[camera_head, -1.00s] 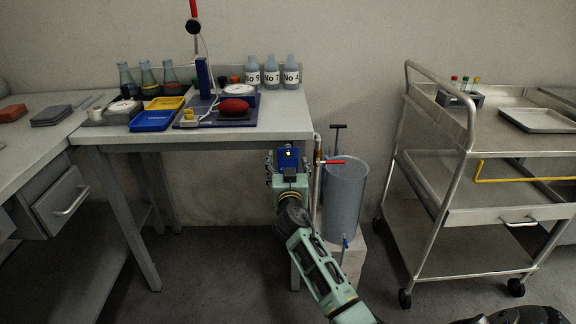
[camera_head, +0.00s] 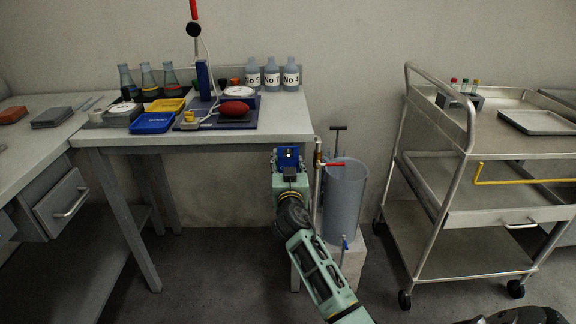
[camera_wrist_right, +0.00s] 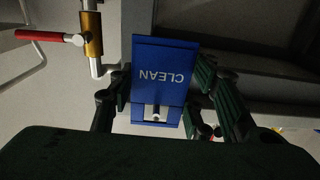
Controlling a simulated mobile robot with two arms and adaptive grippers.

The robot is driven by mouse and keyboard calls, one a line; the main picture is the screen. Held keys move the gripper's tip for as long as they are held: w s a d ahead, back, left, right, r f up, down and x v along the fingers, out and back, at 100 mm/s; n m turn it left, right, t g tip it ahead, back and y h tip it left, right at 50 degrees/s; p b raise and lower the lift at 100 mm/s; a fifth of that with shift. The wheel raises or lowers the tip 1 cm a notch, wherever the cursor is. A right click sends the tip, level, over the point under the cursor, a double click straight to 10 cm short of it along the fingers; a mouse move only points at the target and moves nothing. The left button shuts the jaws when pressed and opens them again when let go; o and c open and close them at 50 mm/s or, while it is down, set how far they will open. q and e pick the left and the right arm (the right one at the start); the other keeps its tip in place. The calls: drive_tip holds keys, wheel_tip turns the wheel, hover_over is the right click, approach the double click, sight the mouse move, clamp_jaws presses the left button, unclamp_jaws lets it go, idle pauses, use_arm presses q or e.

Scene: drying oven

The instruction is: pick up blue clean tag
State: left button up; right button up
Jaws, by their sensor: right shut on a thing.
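The blue clean tag (camera_wrist_right: 163,72) shows in the right wrist view with the word CLEAN upside down on it. My right gripper (camera_wrist_right: 165,100) is shut on the tag, with finger pads on both sides of it. In the head view, my right gripper (camera_head: 290,166) is in front of the table's right end, just below the tabletop edge, and the blue tag (camera_head: 289,156) shows at its tip. My left gripper is not in view.
A grey cylinder (camera_head: 344,200) and a pipe with a red-handled valve (camera_head: 333,163) stand close to the right of the gripper. The table (camera_head: 230,138) holds flasks, trays and bottles. A steel cart (camera_head: 470,215) stands farther right.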

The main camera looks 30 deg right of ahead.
drive_tip(key=v, duration=1.7)
drive_tip(key=shift+f, duration=0.15)
